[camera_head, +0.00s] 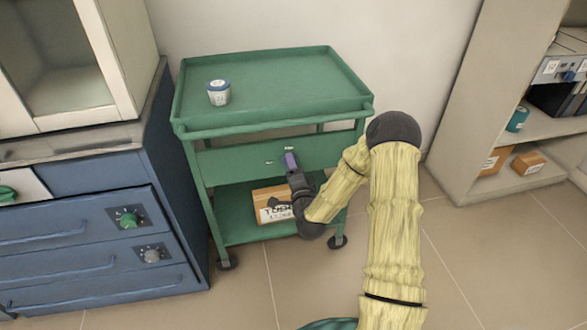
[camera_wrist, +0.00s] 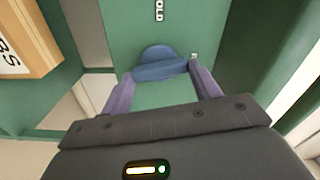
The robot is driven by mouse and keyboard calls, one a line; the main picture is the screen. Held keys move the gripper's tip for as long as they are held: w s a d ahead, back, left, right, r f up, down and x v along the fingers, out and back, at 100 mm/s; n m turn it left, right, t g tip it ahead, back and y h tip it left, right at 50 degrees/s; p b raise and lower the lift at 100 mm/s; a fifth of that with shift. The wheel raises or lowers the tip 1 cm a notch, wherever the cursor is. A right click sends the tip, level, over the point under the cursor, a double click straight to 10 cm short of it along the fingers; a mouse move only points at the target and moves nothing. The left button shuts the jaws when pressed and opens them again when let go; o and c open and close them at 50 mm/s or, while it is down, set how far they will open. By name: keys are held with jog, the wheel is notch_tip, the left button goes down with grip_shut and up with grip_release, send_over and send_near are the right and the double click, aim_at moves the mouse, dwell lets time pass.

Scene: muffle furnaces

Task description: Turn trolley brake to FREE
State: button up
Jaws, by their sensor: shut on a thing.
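The green trolley (camera_head: 330,88) stands against the wall with its front panel (camera_head: 230,160) facing me. In the wrist view a blue brake knob (camera_wrist: 160,68) sits on the green panel. A label partly reading "OLD" (camera_wrist: 158,10) is above the knob, cut by the picture edge. A small pale mark (camera_wrist: 194,56) is at its right. My gripper (camera_wrist: 161,74) has its two purple fingers closed on either side of the knob. In the head view my gripper (camera_head: 290,161) is against the front panel and hides the knob.
A cardboard box (camera_head: 268,205) is on the lower shelf, also in the wrist view (camera_wrist: 20,40). Blue drawers (camera_head: 90,240) stand left; a shelf unit (camera_head: 480,110) stands right.

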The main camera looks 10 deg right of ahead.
jog(key=shift+m, duration=1.3)
jog(key=shift+f, duration=0.1)
jog(key=o, duration=1)
jog(key=shift+s+p, duration=4.2)
jog(key=shift+s, duration=4.5)
